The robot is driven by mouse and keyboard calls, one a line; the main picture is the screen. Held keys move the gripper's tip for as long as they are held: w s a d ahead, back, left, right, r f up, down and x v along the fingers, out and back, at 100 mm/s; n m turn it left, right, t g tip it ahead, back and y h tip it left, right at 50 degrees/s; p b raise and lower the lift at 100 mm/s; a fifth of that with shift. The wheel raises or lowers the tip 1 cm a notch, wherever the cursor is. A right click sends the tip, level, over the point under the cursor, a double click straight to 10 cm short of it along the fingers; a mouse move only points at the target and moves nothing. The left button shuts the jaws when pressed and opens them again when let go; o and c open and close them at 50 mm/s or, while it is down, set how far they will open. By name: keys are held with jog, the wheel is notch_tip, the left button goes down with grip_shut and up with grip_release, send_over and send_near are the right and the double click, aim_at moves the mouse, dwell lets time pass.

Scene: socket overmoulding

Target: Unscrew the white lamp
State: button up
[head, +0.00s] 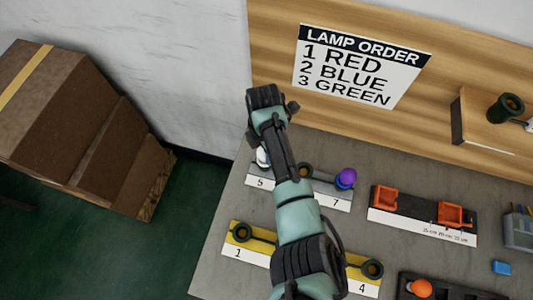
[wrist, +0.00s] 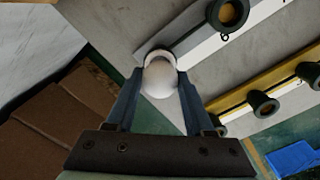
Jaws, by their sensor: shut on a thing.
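The white lamp (wrist: 160,78) is a round white bulb. In the wrist view it sits between my gripper's two fingers (wrist: 157,92), which are shut on it. Its far end is at a socket on the grey strip; I cannot tell whether it is still threaded in. In the head view the white lamp (head: 262,157) shows in part at the grey strip (head: 325,198), near the label 5, with my arm covering much of it. My gripper itself is mostly hidden behind my arm there.
A purple-blue lamp (head: 346,178) stands by label 7, with an empty socket (head: 305,171) beside it. A yellow strip (head: 262,254) carries dark sockets. An orange lamp (head: 419,288) and orange holders (head: 384,197) are at right. A lamp order sign (head: 360,65) hangs behind. Brown boxes (head: 60,105) stand left.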

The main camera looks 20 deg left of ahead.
jog(key=shift+n, duration=1.4)
jog(key=n, duration=0.3)
jog(key=shift+n, duration=0.7)
jog(key=n, duration=0.4)
jog(key=shift+r+n, duration=0.1)
jog(key=shift+n, duration=0.2)
